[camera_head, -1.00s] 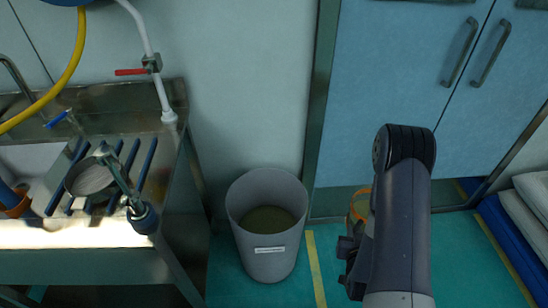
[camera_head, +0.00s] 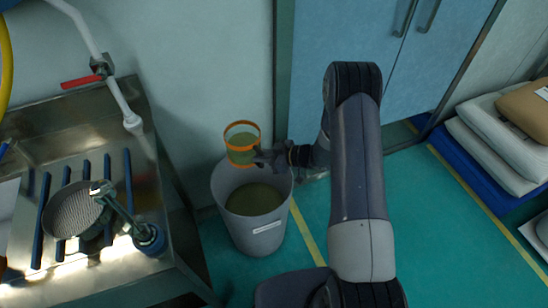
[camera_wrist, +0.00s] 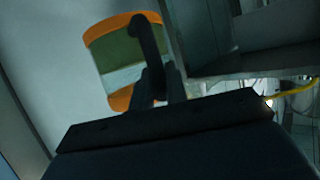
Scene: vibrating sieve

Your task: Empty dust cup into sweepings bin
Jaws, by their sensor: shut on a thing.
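The dust cup (camera_head: 242,146) is a clear cup with orange rims and greenish dust inside. It is upright, above the back part of the bin's opening in the head view. My gripper (camera_head: 262,155) is shut on the cup's right side, at what looks like a dark handle. In the wrist view the cup (camera_wrist: 122,55) shows beyond the fingers (camera_wrist: 158,85), with dust still in it. The sweepings bin (camera_head: 252,222) is a grey round bin with a white label, standing on the floor. It holds a layer of greenish-brown sweepings.
A steel sink bench (camera_head: 140,250) with a round sieve (camera_head: 75,212) stands left of the bin. Blue cupboard doors (camera_head: 390,60) are behind, and stacked sacks (camera_head: 500,120) lie at the right. The green floor (camera_head: 440,240) right of the bin is open.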

